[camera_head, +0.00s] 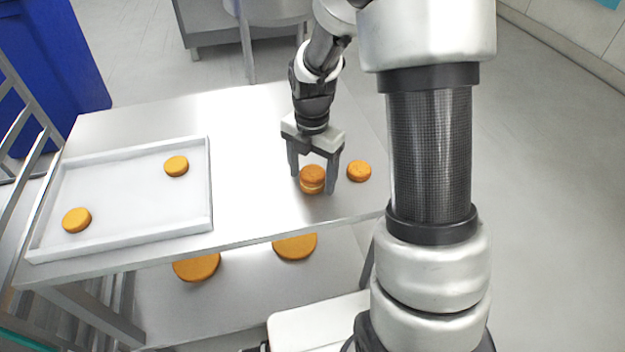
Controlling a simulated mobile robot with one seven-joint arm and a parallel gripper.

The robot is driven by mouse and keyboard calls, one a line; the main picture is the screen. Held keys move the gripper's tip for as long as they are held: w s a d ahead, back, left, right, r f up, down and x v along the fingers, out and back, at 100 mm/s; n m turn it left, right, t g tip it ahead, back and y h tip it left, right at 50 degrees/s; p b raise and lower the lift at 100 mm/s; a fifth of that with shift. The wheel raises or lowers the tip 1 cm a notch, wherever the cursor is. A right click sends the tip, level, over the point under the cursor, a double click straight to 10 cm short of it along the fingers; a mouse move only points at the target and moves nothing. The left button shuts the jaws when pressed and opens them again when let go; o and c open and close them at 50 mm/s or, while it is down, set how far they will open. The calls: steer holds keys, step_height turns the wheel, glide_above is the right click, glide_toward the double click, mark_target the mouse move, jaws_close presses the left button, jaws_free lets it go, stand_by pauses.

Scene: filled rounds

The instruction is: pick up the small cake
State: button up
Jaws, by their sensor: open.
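A small orange-brown round cake (312,180) with a pale layer in its middle stands on the metal table, to the right of the tray. My gripper (313,184) is open and points down over this cake, with one finger to its left and one to its right. The right finger is close to the cake's side; I cannot tell whether it touches. A second small orange round cake (359,171) lies on the table just right of my gripper, apart from it.
A white tray (140,244) on the table's left holds two orange rounds (176,166) (77,220). Larger orange rounds (196,267) (295,246) lie on the lower shelf. A blue bin (70,60) stands at the back left. The table between tray and gripper is clear.

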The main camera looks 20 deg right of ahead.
steer(key=shift+f, duration=0.2)
steer(key=c, duration=0.8)
steer(key=shift+r, duration=0.1)
